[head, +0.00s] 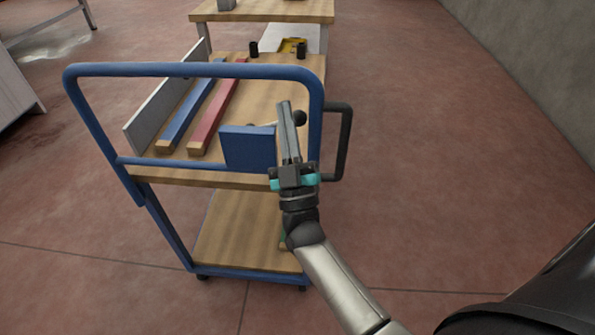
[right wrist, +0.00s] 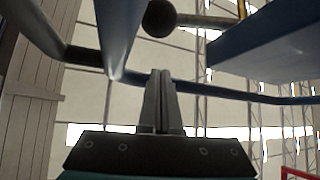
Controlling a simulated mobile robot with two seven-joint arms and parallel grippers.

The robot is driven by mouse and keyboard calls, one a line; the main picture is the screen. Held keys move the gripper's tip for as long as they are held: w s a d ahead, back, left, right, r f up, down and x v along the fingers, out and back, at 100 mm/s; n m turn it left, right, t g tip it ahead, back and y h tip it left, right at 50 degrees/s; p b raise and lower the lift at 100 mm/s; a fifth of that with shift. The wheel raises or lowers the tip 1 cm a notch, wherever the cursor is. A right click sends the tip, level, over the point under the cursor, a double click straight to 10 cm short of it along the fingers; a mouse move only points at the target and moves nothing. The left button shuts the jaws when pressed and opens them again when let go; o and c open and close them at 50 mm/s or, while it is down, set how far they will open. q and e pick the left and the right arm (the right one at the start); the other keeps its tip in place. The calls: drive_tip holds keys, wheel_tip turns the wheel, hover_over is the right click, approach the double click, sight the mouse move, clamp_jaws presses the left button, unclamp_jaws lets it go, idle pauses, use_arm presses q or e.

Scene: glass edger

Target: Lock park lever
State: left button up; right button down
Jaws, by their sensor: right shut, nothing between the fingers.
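The park lever shows as a black ball knob (head: 299,118) on a thin rod, just behind the blue box (head: 248,149) on the cart's near end. In the right wrist view the knob (right wrist: 159,18) is at the top, with its rod running right. My right gripper (head: 285,106) is shut and empty. Its fingers point up and away, in front of the rod and just left of the knob in the head view. In the right wrist view the fingertips (right wrist: 160,74) appear below the knob, apart from it. Part of the rod is hidden by the fingers. My left gripper is out of view.
The cart has a blue tube handle (head: 190,70) and a dark side handle (head: 345,142) close on the right. A blue bar (head: 193,108) and a red bar (head: 218,108) lie on its wooden top. A wooden table (head: 262,10) stands behind. Floor to the right is clear.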

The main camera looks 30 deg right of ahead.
drive_tip(key=d+v, duration=0.1)
drive_tip(key=v, duration=0.9)
drive_tip(key=shift+s+r, duration=0.2)
drive_tip(key=shift+s, duration=0.1)
